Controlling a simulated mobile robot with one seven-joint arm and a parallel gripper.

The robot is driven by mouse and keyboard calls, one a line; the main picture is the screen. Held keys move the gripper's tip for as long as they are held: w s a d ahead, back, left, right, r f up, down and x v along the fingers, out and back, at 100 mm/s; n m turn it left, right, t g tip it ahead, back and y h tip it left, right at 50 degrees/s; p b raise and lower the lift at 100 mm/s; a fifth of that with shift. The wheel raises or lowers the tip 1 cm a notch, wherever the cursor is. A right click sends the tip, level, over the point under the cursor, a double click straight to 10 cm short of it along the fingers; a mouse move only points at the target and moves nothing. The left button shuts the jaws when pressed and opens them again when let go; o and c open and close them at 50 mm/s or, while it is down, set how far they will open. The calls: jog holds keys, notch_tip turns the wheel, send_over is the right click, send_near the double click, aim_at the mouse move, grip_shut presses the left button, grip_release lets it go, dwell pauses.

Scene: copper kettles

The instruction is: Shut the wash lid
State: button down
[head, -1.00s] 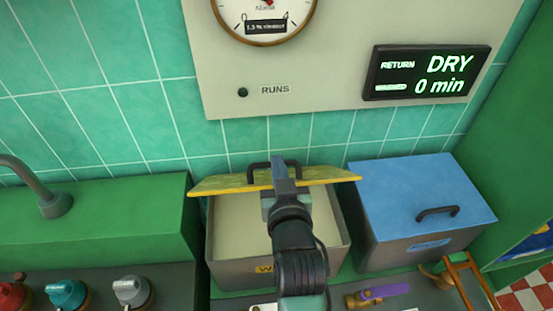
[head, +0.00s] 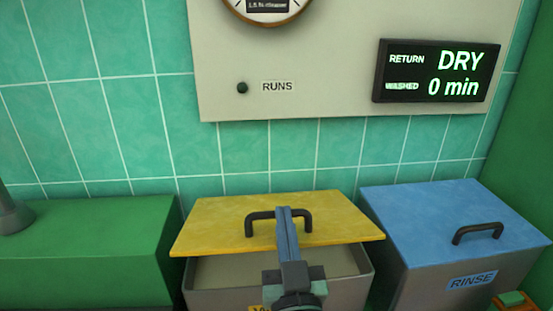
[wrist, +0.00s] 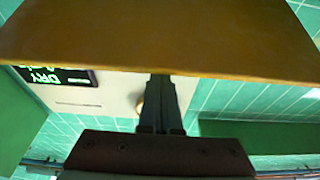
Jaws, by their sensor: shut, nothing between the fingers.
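The yellow wash lid (head: 212,222), with a dark handle (head: 262,216), is partly open over the grey wash bin (head: 215,288). Its front edge is raised above the rim, and the pale inside of the bin shows below it. My gripper (head: 284,212) is shut and empty, its fingers overlapping the lid and handle in the head view. In the wrist view, the lid's shaded face (wrist: 160,38) fills the top and the shut fingers (wrist: 160,80) reach its edge. I cannot tell whether the fingertips touch the lid. The bin's label is mostly cut off.
The blue-lidded rinse bin (head: 440,215) stands closed close to the right. A green block (head: 90,240) stands to the left. The tiled wall and a panel with a display (head: 436,72) reading "DRY 0 min" rise behind.

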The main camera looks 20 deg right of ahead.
jog(key=f+b, duration=0.1)
jog(key=b, duration=0.1)
jog(key=s+f+t+b, duration=0.1)
jog(key=f+b, duration=0.1)
jog(key=b, duration=0.1)
jog(key=f+t+b, duration=0.1)
jog(key=b, duration=0.2)
jog(key=shift+s+a+f+h, duration=0.2)
jog(key=shift+a+f+h, duration=0.1)
jog(key=shift+f, duration=0.1)
jog(key=f+b, duration=0.1)
jog(key=b, duration=0.1)
jog(key=f+b, duration=0.1)
jog(key=shift+s+b, duration=0.3)
jog(key=shift+b, duration=0.1)
jog(key=shift+f, duration=0.1)
